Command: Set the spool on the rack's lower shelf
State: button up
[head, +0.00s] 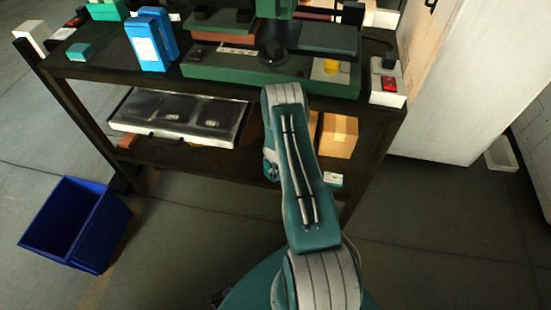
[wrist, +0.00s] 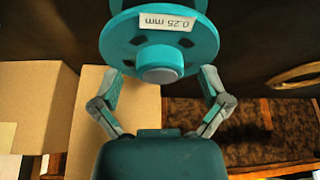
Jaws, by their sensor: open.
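The teal spool (wrist: 160,38) shows in the wrist view, its flange labelled 0.25 mm, upside down in the picture, and its hub facing my gripper. My gripper (wrist: 160,88) is open, with a finger on each side of the hub and visible gaps between. I cannot tell whether the fingertips touch the flange or what the spool rests on. In the head view my arm reaches into the rack and hides the spool and the fingers. The rack's lower shelf (head: 190,154) is dark, below a loaded top shelf.
A tray of black items (head: 180,115) fills the lower shelf's left; a cardboard box (head: 339,136) stands right of my arm, with a small labelled box (head: 333,179) nearby. A blue bin (head: 75,222) is left.

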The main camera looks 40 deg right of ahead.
jog(key=v, duration=1.2)
jog(key=shift+f, duration=0.1)
